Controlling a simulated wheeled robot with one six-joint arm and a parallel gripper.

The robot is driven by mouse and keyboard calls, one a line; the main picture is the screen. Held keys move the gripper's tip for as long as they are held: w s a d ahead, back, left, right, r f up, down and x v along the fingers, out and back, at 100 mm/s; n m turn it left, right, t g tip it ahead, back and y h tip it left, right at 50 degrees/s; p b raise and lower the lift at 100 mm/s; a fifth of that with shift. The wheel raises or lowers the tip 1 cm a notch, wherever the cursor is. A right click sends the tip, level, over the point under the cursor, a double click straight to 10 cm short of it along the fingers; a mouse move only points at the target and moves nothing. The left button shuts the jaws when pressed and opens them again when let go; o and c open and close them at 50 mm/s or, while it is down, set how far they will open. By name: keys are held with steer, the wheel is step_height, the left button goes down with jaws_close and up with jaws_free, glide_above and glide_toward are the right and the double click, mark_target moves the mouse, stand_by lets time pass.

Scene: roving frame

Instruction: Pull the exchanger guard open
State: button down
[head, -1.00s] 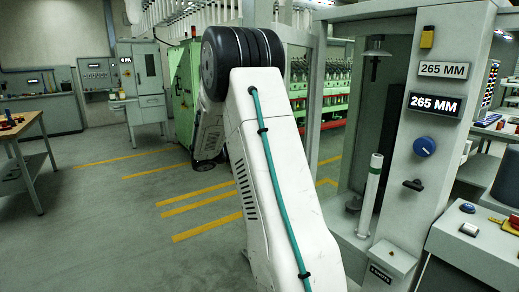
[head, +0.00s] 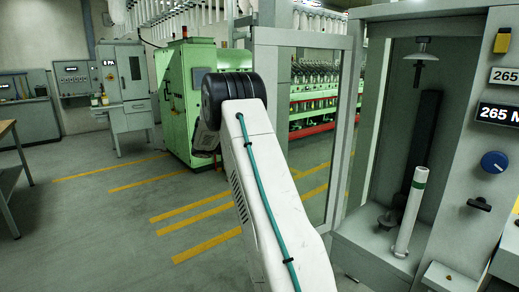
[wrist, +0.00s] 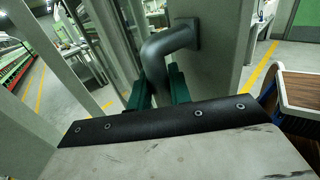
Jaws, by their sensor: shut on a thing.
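The exchanger guard (head: 302,38) is a grey-framed clear panel. It stands swung out to the left of the exchanger cabinet's open bay in the head view. Its lower left part is hidden behind my arm. In the wrist view, a dark grey bent handle (wrist: 172,40) sticks out from a grey frame member (wrist: 222,62). My gripper (wrist: 160,86) has its green fingers on both sides of this handle and is shut on it. In the head view the gripper and handle are hidden by my arm.
The cabinet bay holds a white cylinder with a green band (head: 411,212). A blue knob (head: 494,162) is on the cabinet's right column. A green machine (head: 190,100) stands behind. Yellow-striped floor (head: 195,215) is open at the left.

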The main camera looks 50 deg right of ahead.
steer(key=shift+w+d, duration=0.15)
steer(key=shift+d, duration=0.1)
steer(key=c, duration=1.3)
jaws_free()
steer(key=shift+a, duration=0.1)
steer(key=shift+w, duration=0.1)
